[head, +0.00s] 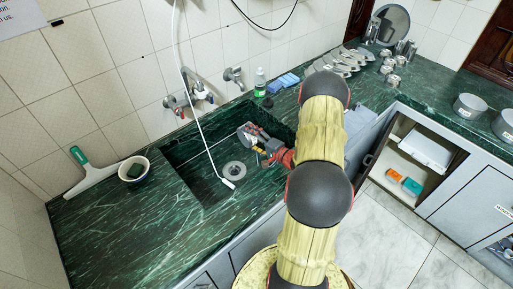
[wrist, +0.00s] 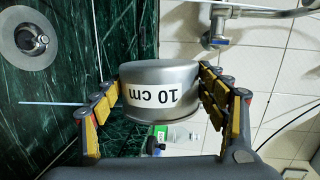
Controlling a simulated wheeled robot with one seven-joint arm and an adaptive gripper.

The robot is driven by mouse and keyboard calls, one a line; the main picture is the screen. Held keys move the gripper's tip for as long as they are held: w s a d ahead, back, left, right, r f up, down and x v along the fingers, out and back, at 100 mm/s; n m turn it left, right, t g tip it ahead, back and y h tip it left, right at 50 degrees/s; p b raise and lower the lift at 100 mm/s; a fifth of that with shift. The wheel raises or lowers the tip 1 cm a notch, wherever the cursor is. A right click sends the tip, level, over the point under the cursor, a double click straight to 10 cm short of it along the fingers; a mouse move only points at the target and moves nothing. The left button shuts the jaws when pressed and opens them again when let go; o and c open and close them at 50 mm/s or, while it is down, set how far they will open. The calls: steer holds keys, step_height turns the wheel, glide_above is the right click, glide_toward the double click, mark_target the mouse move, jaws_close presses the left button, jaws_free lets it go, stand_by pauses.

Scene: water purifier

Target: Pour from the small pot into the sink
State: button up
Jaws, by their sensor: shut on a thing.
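The small pot (wrist: 160,88) is a silver metal pot marked "10 cm". In the wrist view my gripper (wrist: 160,82) has its yellow-padded fingers on both sides of it, shut on its wall. The label reads upside down there. In the head view the pot (head: 248,131) looks tilted over the sink basin, partly hidden by my gripper (head: 262,145). The inside of the pot is not visible, so I cannot tell its contents. The sink (head: 188,163) is a dark green marble basin with a round drain (head: 235,170), which also shows in the wrist view (wrist: 35,38).
Wall taps (head: 200,92) and a thin white hose (head: 200,130) are by the sink. Several metal vessels (head: 390,65) stand at right.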

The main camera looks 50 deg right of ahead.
steer(key=a+n+b, duration=0.1)
steer(key=a+f+n+b, duration=0.1)
steer(key=b, duration=0.1)
steer(key=shift+w+a+n+g+h, duration=0.2)
steer(key=shift+a+n+g+h, duration=0.1)
steer(key=shift+a+n+h, duration=0.1)
steer(key=shift+d+r, duration=0.15)
steer(key=shift+d, duration=0.15)
steer(key=shift+a+r+n, duration=0.25)
steer(key=shift+a+n, duration=0.05)
steer(key=shift+n, duration=0.1)
steer(key=w+a+r+n+h+b, duration=0.1)
steer(key=a+n+h+b, duration=0.3)
steer(key=n, duration=0.6)
steer(key=shift+w+a+r+g+b, duration=0.35)
steer(key=shift+a+r+b, duration=0.25)
steer(key=shift+a+b, duration=0.7)
